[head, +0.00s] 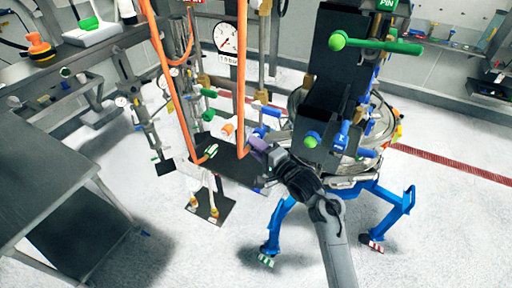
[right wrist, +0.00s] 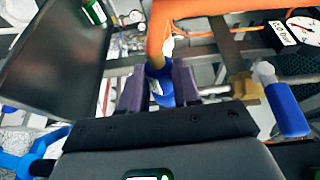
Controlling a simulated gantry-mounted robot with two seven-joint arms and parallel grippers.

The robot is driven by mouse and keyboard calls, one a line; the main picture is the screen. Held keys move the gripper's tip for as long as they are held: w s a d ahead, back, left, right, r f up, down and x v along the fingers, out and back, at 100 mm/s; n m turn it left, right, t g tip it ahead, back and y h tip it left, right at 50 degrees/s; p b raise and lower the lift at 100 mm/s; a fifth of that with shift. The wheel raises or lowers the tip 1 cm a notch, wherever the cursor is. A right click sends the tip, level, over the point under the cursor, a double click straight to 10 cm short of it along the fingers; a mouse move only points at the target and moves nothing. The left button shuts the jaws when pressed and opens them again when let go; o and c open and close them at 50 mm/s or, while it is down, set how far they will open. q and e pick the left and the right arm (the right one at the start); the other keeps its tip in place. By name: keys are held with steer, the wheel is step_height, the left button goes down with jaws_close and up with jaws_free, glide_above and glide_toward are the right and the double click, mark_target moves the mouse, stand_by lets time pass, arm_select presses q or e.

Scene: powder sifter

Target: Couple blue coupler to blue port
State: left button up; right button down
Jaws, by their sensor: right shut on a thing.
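My right gripper (head: 260,152) is in the middle of the head view, at the lower end of an orange hose (head: 241,85). In the right wrist view its two purple fingers (right wrist: 157,88) are shut on the blue coupler (right wrist: 160,84), with the orange hose (right wrist: 160,28) leaving its far end. A blue cylindrical part (right wrist: 288,108) next to a brass fitting (right wrist: 245,87) is to the right of the held coupler, apart from it. I cannot tell whether it is the blue port. Blue parts (head: 261,132) also show just above the gripper in the head view. My left gripper is not in view.
A second orange hose ends in a green coupler (head: 210,151) left of the gripper. A pipe frame with a gauge (head: 227,37) stands behind. A machine on blue legs (head: 282,222) is close at right. A grey table (head: 45,170) is at left. Floor in front is clear.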

steer(key=c, duration=0.7)
jaws_free()
steer(key=shift+w+d, duration=0.1)
steer(key=shift+c, duration=0.2)
steer(key=b+v, duration=0.1)
steer(key=v, duration=1)
steer(key=s+d+f+m+g+h+p, duration=0.1)
steer(key=s+d+f+g+h+p, duration=0.2)
steer(key=s+f+p, duration=0.75)
steer(key=s+d+n+g+h, duration=0.2)
steer(key=s+d+n, duration=0.1)
steer(key=s, duration=0.4)
steer(key=s+d+n+g+h, duration=0.2)
steer(key=s+n, duration=0.3)
steer(key=s, duration=0.3)
steer(key=s+d+n+g+h, duration=0.3)
steer(key=s+d+n, duration=0.1)
steer(key=s, duration=0.4)
steer(key=shift+s+d+f+n+h, duration=0.2)
steer(key=shift+s+d+n+h, duration=0.1)
steer(key=shift+n, duration=0.3)
